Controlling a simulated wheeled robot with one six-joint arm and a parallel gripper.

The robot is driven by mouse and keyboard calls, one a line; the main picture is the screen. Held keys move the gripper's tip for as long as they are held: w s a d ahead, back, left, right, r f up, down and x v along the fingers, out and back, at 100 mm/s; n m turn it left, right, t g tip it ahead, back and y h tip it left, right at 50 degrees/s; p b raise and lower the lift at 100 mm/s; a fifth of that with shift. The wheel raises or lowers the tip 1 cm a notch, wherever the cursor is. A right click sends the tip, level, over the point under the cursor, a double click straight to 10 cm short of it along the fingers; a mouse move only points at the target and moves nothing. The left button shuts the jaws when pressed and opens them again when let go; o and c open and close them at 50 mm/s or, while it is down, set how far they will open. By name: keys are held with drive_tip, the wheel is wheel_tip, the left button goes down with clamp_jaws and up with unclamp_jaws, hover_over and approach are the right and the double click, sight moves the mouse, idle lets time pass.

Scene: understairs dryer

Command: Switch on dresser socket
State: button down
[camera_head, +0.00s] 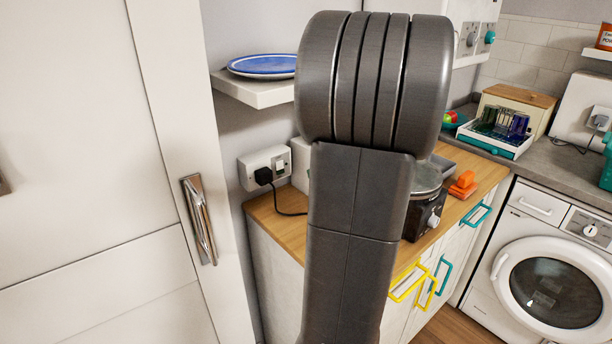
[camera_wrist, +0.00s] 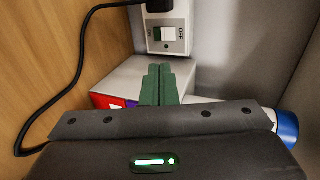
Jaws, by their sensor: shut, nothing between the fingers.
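The head view hides the gripper behind my arm.
A white box (camera_wrist: 125,77) with red and purple marks lies behind the fingers. A blue-capped item (camera_wrist: 287,127) is at the right. The black cable (camera_wrist: 78,70) curves along the left. In the head view, a shelf with a blue plate (camera_head: 264,66) hangs above the socket.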

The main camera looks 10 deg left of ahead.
drive_tip(key=shift+s+d+r, duration=0.2)
drive_tip(key=shift+s+d, duration=0.1)
